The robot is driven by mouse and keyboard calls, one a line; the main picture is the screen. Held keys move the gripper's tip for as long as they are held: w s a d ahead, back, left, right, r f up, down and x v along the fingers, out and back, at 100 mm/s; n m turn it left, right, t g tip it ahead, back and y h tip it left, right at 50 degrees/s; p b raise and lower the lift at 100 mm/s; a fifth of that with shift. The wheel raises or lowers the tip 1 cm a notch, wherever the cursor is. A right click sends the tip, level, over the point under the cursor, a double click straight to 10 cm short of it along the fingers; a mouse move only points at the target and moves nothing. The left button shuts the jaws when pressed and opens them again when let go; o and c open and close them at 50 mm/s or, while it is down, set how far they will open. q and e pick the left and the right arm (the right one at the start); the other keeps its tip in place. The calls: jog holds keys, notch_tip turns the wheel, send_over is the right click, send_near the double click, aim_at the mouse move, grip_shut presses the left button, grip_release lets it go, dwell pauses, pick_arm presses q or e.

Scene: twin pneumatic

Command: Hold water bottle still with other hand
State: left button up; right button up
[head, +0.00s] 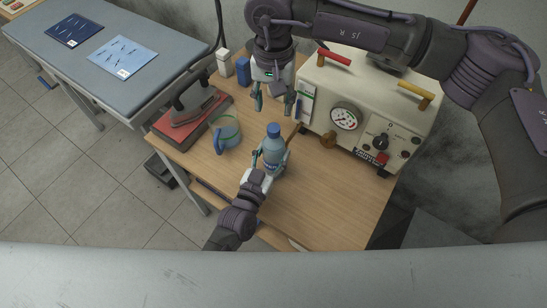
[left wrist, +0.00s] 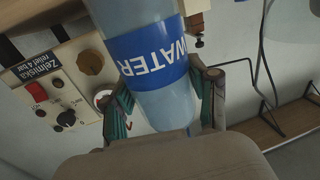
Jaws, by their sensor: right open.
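The water bottle (head: 272,152) is blue and clear with a blue cap and a blue label, and stands upright on the wooden table (head: 320,208). In the left wrist view the bottle (left wrist: 160,85) fills the space between the two fingers, and its label reads WATER. My left gripper (head: 270,164) is around the lower part of the bottle, with a finger on each side of it and shut on it. My right gripper (head: 275,107) is open and empty, pointing down, above and behind the bottle cap.
A gauge machine (head: 365,105) with red and yellow handles stands right of the bottle. A mug (head: 226,133), an iron (head: 192,103) on a red base, and white and blue containers (head: 243,70) stand to the left. The front right of the table is clear.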

aim_at(274, 127)
pick_arm(q)
grip_shut()
pick_arm(e)
jog(key=m, duration=0.6)
jog(key=shift+m, duration=0.4)
jog(key=m, duration=1.4)
jog(key=shift+a+m, duration=0.1)
jog(key=shift+m, duration=0.3)
jog(key=m, duration=2.7)
jog(key=shift+m, duration=0.3)
pick_arm(q)
jog(key=shift+f, duration=0.1)
pick_arm(e)
jog(key=shift+f, duration=0.2)
notch_tip(274, 127, down, 8)
jog(key=shift+w+r, duration=0.1)
jog(key=shift+r, duration=0.05)
